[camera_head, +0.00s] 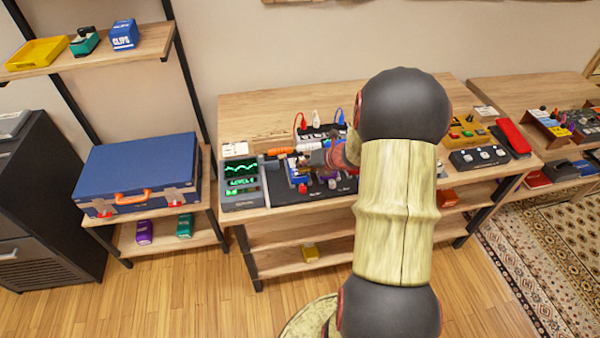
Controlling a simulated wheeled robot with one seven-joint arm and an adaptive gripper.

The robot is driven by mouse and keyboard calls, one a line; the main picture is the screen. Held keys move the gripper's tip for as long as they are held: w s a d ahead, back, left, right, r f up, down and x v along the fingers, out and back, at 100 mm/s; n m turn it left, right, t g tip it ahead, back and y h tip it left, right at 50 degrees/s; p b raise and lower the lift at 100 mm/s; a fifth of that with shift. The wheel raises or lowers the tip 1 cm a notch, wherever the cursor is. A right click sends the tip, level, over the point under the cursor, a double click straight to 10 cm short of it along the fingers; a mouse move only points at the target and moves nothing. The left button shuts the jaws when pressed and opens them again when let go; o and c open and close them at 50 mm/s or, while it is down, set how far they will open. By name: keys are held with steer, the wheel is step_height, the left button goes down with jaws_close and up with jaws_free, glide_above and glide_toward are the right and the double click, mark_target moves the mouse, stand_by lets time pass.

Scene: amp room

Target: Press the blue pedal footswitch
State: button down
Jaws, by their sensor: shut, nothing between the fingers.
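My gripper (305,168) reaches leftward from my arm over the dark mat on the middle workbench. Its fingers are shut and empty. A small blue pedal (292,166) shows in part at the left of the fingertips, on the mat. My gripper covers much of it, and I cannot tell whether the fingers touch its footswitch. The footswitch itself is too small and hidden to make out.
A meter with green traces (240,178) stands left of the mat. A dark box with coloured plugs (317,134) stands behind. A black pedal (479,157) and a red wedge (513,138) lie at right. A blue case (140,165) rests on the left shelf.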

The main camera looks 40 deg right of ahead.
steer(key=shift+r+p, duration=0.7)
steer(key=shift+r, duration=0.05)
step_height(320, 180, up, 5)
steer(key=p, duration=0.5)
steer(key=shift+r, duration=0.1)
stand_by(0.6)
